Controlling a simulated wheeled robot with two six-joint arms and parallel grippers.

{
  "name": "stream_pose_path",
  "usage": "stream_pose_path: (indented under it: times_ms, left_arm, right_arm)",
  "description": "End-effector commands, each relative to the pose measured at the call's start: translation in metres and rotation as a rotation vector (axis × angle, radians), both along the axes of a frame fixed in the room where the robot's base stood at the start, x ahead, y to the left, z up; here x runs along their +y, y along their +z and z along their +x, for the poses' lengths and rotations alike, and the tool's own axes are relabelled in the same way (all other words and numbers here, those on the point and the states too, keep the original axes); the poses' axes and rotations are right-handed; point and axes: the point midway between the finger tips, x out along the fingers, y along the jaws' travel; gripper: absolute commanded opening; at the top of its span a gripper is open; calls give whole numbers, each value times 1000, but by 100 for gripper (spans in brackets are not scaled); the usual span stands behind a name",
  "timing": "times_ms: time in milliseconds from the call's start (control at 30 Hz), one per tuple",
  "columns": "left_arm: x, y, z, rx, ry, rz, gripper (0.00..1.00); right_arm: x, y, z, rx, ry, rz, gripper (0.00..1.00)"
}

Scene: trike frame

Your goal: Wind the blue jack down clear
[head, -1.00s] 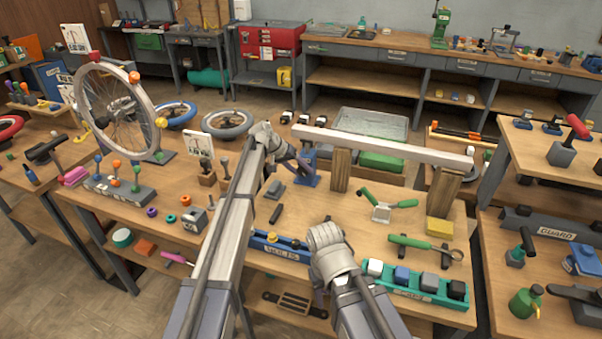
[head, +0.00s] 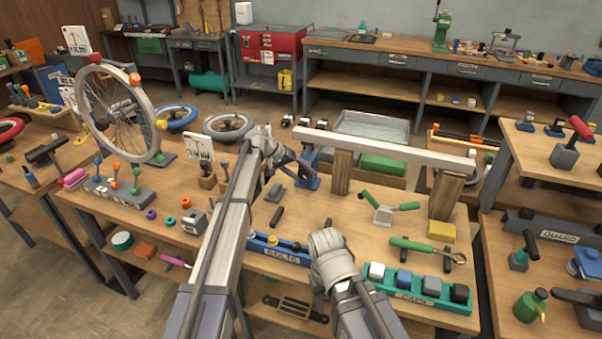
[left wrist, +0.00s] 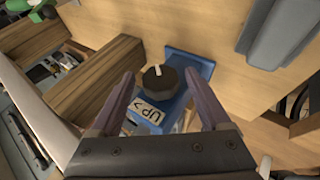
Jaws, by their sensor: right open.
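The blue jack (head: 305,182) stands on the middle bench under the left end of a long white frame bar (head: 400,147). I cannot tell whether jack and bar touch. In the left wrist view the jack (left wrist: 203,64) shows a black knob (left wrist: 160,80) with a white mark and an "UP >" label (left wrist: 146,112). My left gripper (left wrist: 162,78) is open, its fingers either side of the knob with gaps; in the head view its wrist hides part of the jack. My right gripper (head: 327,243) is low over the bench's front, its fingertips hard to see.
Wooden blocks (head: 341,173) and (head: 444,196) stand under the bar. Green-handled tools (head: 413,245), a yellow block (head: 441,231), a blue tray (head: 277,246) and a teal tray (head: 425,299) lie nearby. A spoked wheel (head: 118,110) stands to the left.

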Motion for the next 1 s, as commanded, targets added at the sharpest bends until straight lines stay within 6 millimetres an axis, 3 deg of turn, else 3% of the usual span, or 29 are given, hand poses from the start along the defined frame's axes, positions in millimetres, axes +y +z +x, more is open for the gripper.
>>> stream_pose_path:
  times_ms: [467, 1000]
  left_arm:
    - [5, 8, -1, -2, 2, -1, 87]
    - [47, 60, -15, -1, 2, -2, 87]
  right_arm:
    - [0, 8, 0, 0, 0, 0, 50]
    - [0, 59, 0, 0, 0, 0, 50]
